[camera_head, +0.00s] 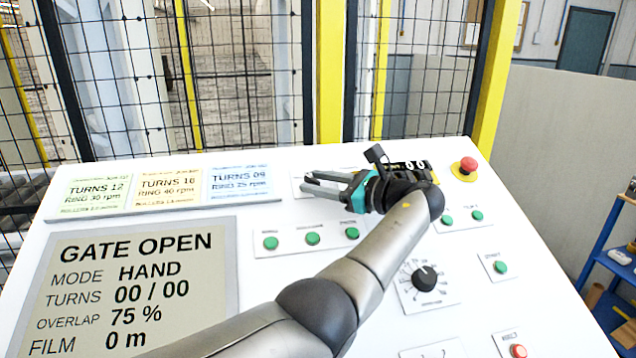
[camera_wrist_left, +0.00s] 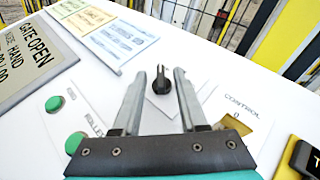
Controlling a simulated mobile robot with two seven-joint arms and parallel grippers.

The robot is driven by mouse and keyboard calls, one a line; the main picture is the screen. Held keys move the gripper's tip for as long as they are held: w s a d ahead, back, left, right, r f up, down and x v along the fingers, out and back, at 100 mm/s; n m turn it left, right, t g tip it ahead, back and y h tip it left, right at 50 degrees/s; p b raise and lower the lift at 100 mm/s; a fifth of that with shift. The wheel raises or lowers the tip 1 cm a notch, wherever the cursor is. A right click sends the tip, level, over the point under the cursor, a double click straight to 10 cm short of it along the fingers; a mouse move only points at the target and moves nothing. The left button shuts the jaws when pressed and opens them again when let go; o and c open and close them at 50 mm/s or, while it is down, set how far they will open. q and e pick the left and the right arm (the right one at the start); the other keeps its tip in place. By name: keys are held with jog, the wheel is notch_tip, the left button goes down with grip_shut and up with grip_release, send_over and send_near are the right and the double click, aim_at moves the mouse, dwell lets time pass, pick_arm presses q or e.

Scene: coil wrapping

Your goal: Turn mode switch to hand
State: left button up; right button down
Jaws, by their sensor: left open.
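The mode switch is a small black knob (camera_wrist_left: 161,84) on a white plate in the left wrist view, its pointer directed toward the top of the picture. My left gripper (camera_head: 308,183) is open over the upper middle of the white control panel (camera_head: 255,225). In the left wrist view its two grey fingers (camera_wrist_left: 164,73) stand on either side of the knob, with gaps visible on both sides. In the head view the gripper hides the knob. The screen (camera_head: 228,290) reads GATE OPEN, MODE HAND, TURNS 00 / 00. My right gripper is not in view.
Green buttons (camera_head: 312,239) lie in a row below the gripper. A black dial (camera_head: 425,277) and a green button (camera_head: 500,267) are to the right. A red emergency button (camera_head: 468,166) is at the upper right. Three recipe cards (camera_head: 170,190) lie at the upper left. A mesh fence stands behind.

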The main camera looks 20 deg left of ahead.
pick_arm(q)
jog(key=b+v, duration=0.2)
jog(key=v, duration=1.2)
jog(key=shift+w+f, duration=0.15)
jog(key=shift+f, duration=0.05)
jog(key=shift+s+d+r+b, duration=0.1)
jog(key=shift+s+d+b, duration=0.1)
jog(key=shift+d+b, duration=0.25)
jog(key=shift+d, duration=0.1)
